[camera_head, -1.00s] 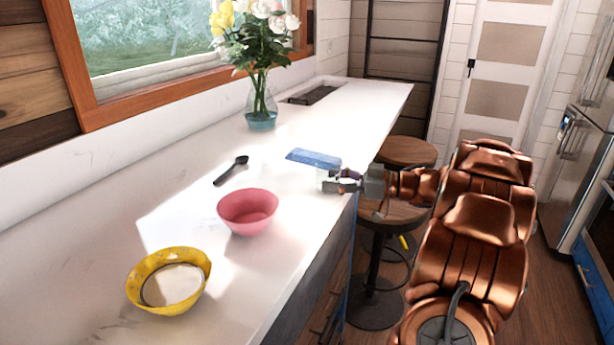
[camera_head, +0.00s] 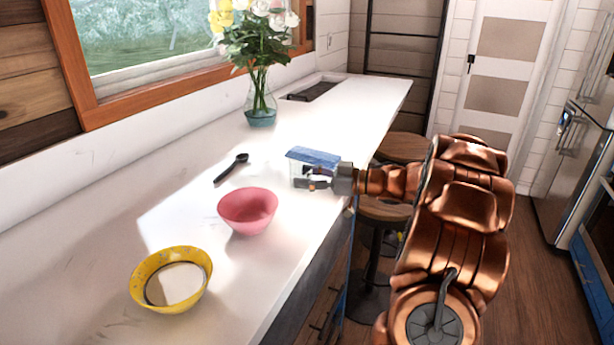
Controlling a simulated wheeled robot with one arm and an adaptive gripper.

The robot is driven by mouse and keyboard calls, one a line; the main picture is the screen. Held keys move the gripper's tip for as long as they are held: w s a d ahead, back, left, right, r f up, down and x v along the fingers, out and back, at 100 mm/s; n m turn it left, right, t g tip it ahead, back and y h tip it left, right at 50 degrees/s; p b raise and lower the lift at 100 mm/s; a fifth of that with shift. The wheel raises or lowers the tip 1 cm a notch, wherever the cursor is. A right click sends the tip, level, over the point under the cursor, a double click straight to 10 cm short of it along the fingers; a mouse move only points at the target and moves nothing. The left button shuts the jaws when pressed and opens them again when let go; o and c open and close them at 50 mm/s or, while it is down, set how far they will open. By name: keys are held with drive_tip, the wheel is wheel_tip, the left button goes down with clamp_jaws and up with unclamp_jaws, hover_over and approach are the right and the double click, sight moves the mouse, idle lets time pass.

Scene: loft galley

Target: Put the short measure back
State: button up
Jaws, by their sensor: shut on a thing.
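A small clear vessel (camera_head: 297,175), seemingly the short measure, is at my gripper (camera_head: 312,178) by the counter's right edge. My gripper is shut on it, reaching in from the right; the fingers partly hide it. A flat blue piece (camera_head: 314,156) lies right behind the vessel, which overlaps its near edge in the picture. I cannot tell whether the vessel touches the blue piece or the counter.
A black spoon (camera_head: 231,168), a pink bowl (camera_head: 247,212) and a yellow bowl (camera_head: 171,281) are on the white counter (camera_head: 110,225). A flower vase (camera_head: 261,105) stands farther back. Stools (camera_head: 404,147) are beside the counter's right edge.

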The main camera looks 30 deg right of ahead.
drive_tip(key=shift+f, duration=0.2)
drive_tip(key=o, duration=1.3)
drive_tip(key=shift+c, duration=0.2)
drive_tip(key=shift+r, duration=0.25)
drive_tip(key=b+v, duration=0.1)
drive_tip(key=v, duration=1.1)
drive_tip(key=shift+b, duration=0.3)
